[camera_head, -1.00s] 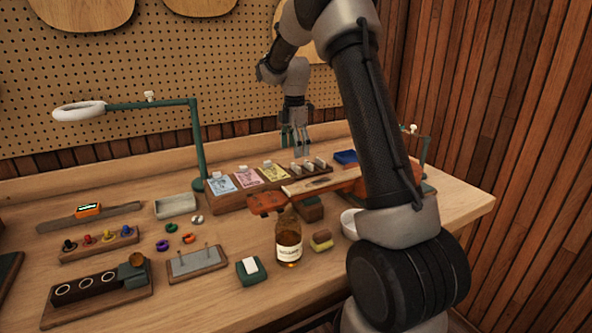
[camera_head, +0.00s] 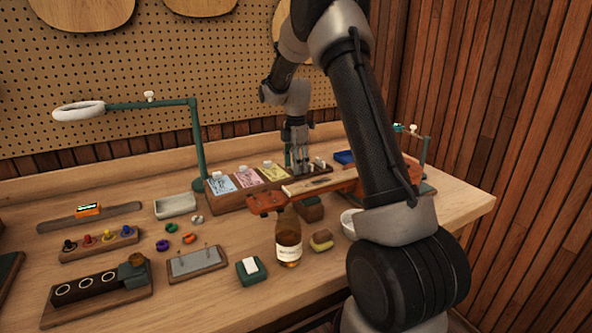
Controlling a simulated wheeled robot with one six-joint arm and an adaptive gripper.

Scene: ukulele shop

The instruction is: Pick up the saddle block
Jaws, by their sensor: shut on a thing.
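My gripper (camera_head: 298,162) points down at the wooden rack (camera_head: 232,202) at the back of the bench. Its fingers are shut on one of the small pale-topped blocks standing at the right end of that rack, the saddle block by its place. The fingers hide most of this block, and I cannot tell whether it is clear of its slot. Another small block (camera_head: 320,165) stands just to the right of the fingers.
A lamp post (camera_head: 197,140) rises left of the rack. A blue tray (camera_head: 344,157) is to the right.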

